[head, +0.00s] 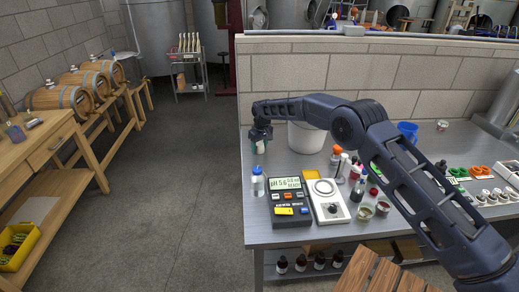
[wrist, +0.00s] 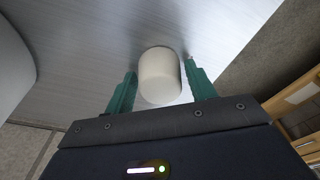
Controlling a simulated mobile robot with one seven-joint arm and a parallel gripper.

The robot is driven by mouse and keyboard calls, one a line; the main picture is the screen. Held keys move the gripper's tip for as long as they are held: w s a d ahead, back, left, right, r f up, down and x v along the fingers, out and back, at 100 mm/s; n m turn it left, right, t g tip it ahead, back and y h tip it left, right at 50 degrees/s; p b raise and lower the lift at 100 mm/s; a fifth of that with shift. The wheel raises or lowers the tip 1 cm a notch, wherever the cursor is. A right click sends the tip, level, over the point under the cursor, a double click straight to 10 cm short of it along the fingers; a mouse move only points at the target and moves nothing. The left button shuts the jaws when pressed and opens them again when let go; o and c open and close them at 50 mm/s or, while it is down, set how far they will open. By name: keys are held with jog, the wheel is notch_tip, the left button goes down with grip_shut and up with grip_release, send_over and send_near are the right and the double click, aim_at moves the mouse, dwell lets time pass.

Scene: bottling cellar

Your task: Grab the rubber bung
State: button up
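In the wrist view a pale, off-white rounded cylinder, which looks like the rubber bung (wrist: 160,76), stands on the grey metal bench top. My gripper (wrist: 160,88) is open, with one green finger on each side of it and a gap showing at both sides. In the head view my gripper (head: 260,139) points down over the back left corner of the bench. A small pale part of the bung (head: 260,147) shows just under it; the rest is hidden by the gripper.
A white bucket (head: 305,138) stands close to the right of my gripper. A clear bottle with a blue cap (head: 258,183), a pH meter (head: 290,200) and a scale (head: 328,200) stand nearer on the bench (head: 262,232). The bench's left edge is close by.

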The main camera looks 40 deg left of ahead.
jog(key=c, duration=0.6)
